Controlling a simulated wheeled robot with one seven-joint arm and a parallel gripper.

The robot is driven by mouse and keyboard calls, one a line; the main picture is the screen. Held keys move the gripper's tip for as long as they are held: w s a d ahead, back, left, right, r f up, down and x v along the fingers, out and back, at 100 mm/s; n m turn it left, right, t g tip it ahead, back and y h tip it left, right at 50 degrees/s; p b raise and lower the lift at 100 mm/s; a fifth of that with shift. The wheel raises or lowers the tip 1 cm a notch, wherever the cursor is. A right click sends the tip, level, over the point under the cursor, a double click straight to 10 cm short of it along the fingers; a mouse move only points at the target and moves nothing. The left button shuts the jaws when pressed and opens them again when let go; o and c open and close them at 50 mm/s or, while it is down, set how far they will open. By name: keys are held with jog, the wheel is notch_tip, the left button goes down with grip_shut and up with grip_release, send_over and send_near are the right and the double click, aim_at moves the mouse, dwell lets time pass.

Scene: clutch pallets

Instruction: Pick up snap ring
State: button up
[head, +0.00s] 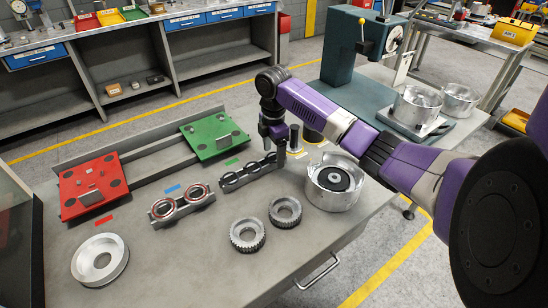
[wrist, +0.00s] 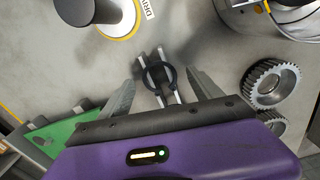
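Thin black snap rings (head: 252,168) rest on a small dark rack with rails (head: 224,187) near the middle of the bench in the head view. In the wrist view one black snap ring (wrist: 160,92) lies across two pale rails (wrist: 168,64), ahead of my gripper. My gripper (wrist: 162,78) is open, with one finger on each side of this ring and nothing held. In the head view my gripper (head: 279,154) points down over the rack's right end and hides part of it. Whether the fingers touch anything cannot be told.
A red pallet (head: 92,183) and a green pallet (head: 214,137) stand at the left and back. A second rack holds reddish rings (head: 164,208). Gears (head: 247,235), a metal housing (head: 333,194) and a silver ring (head: 100,260) stand nearby. The front middle of the bench is clear.

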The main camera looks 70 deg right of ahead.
grip_shut()
jog(key=shift+r, duration=0.15)
